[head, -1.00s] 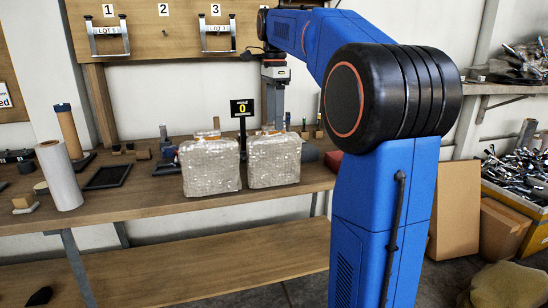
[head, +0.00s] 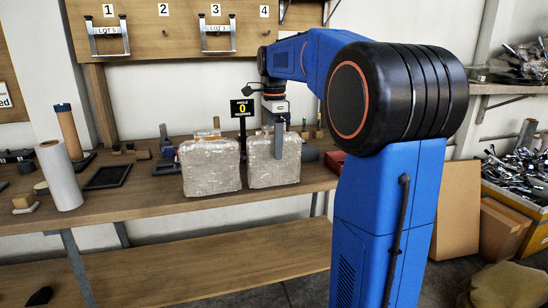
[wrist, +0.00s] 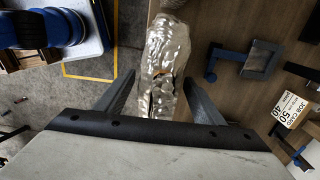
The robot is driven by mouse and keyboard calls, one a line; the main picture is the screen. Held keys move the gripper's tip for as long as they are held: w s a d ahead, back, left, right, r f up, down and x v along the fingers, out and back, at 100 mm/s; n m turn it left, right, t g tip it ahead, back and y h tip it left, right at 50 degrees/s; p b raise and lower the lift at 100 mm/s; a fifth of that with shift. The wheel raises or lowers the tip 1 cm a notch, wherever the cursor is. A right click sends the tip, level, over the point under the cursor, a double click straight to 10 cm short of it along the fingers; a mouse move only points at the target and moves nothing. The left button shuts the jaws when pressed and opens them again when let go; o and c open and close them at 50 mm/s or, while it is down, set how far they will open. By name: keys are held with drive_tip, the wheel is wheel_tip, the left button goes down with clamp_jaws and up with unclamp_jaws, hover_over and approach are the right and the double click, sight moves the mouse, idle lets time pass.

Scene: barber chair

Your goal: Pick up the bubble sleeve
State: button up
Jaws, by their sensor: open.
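Two bubble-wrapped blocks stand side by side at the front of the wooden bench: a left bubble sleeve (head: 209,168) and a right bubble sleeve (head: 262,168). Both look silvery and crinkled. My gripper (head: 279,155) points down at the right sleeve, with a finger overlapping its front face in the head view. In the wrist view my gripper (wrist: 160,77) is open, and the crinkled sleeve (wrist: 165,60) lies between its two fingers. I cannot tell whether either finger touches it. The finger on the far side is hidden in the head view.
A black sign reading 0 (head: 242,108) stands behind the sleeves. A white roll (head: 60,175) and a black tray (head: 107,176) are on the left of the bench (head: 130,205). A red box (head: 335,161) is to the right. A lower shelf (head: 190,268) is mostly clear.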

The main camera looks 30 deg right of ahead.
drive_tip(key=c, duration=1.1)
